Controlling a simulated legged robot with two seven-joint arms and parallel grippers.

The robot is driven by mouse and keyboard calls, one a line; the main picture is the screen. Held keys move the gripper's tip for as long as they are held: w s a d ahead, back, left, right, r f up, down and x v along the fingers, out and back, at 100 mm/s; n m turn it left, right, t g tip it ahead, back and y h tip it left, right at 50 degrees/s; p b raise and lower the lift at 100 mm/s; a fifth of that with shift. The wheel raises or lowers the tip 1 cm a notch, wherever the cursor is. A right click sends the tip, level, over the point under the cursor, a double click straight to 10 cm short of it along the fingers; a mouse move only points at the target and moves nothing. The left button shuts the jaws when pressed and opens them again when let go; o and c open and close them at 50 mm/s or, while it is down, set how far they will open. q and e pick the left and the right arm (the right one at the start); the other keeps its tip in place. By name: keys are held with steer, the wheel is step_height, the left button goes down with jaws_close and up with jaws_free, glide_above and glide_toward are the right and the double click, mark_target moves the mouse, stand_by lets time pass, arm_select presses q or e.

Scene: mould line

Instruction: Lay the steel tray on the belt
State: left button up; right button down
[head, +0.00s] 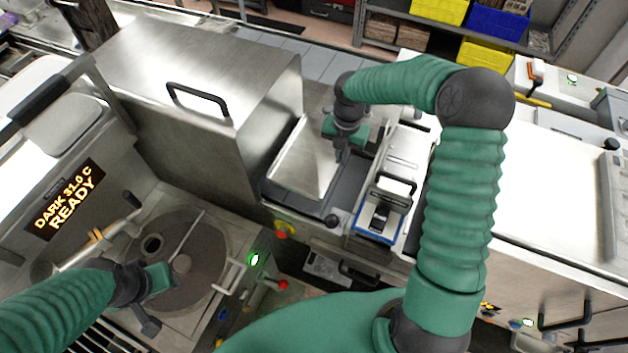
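The steel tray (303,165) is a pale, shiny flat sheet at the mouth of the big steel housing. It lies on or just above the dark belt (343,190); I cannot tell whether it touches. Its left side runs close along the housing wall. My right gripper (339,154) points down at the tray's right edge. Its fingers are small and dark, and I cannot tell whether they are shut on the edge. My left gripper (150,326) hangs at the lower left, away from the tray, over the front of the round melting pot; its finger gap does not show clearly.
The steel housing (190,75) with a black handle stands left of the tray. A small blue-based device (378,222) stands right of the belt. The round pot (180,262) and a "DARK 31.0 C READY" display (66,199) are at the left. My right arm hides part of the right-hand bench.

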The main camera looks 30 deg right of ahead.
step_height(320, 180, down, 5)
steer(key=shift+w+d+f+p, duration=0.1)
steer(key=shift+w+d+p, duration=0.05)
steer(key=shift+p, duration=0.85)
steer(key=f, duration=0.1)
steer(key=f+p, duration=0.1)
steer(key=f, duration=0.2)
steer(key=shift+a+f, duration=0.35)
steer(key=shift+f, duration=0.05)
steer(key=shift+d+f, duration=0.1)
steer(key=shift+f, duration=0.1)
steer(key=c, duration=1.7)
jaws_free()
steer(key=shift+d, duration=0.15)
steer(key=shift+r, duration=0.25)
step_height(320, 180, up, 12)
steer(key=shift+f+b, duration=0.25)
steer(key=shift+b, duration=1)
